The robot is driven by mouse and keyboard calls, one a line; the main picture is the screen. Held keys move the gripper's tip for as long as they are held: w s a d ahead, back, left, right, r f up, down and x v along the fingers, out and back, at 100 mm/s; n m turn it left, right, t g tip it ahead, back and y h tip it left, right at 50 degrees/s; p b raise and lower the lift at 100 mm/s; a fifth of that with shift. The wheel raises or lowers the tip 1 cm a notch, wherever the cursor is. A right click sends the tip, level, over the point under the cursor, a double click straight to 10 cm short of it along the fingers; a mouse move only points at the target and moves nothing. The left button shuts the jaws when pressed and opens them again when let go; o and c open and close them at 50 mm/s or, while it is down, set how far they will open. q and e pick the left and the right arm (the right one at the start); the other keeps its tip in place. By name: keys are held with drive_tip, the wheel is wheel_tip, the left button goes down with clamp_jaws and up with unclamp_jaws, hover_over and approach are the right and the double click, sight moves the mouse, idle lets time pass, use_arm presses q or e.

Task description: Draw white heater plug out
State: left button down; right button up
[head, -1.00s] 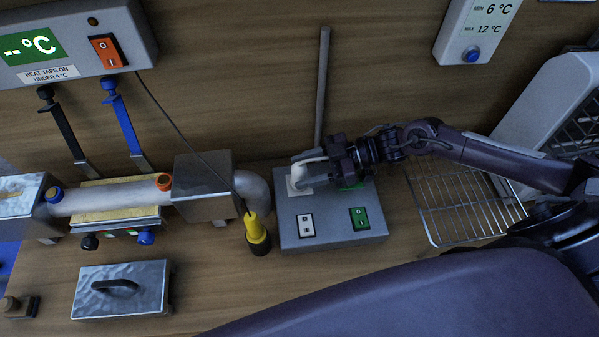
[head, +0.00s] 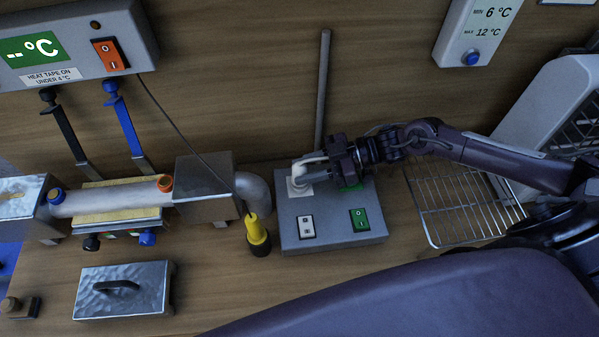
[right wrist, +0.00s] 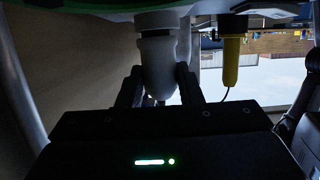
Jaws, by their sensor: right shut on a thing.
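The white heater plug (head: 305,164) is at the white socket plate (head: 299,187), at the back left of the grey socket box (head: 333,237). My right gripper (head: 322,165) reaches in from the right and is shut on the plug. My left gripper is not in view.
A white switch (head: 306,226) and a green switch (head: 359,219) are on the box front. A yellow and black plug (head: 257,234) with a cable stands left of it. A grey rod (head: 322,90) rises behind. A wire rack (head: 462,202) lies to the right.

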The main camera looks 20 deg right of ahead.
drive_tip(key=shift+s, duration=0.1)
wheel_tip(320, 180, up, 8)
drive_tip(key=p, duration=0.7)
drive_tip(key=shift+p, duration=0.35)
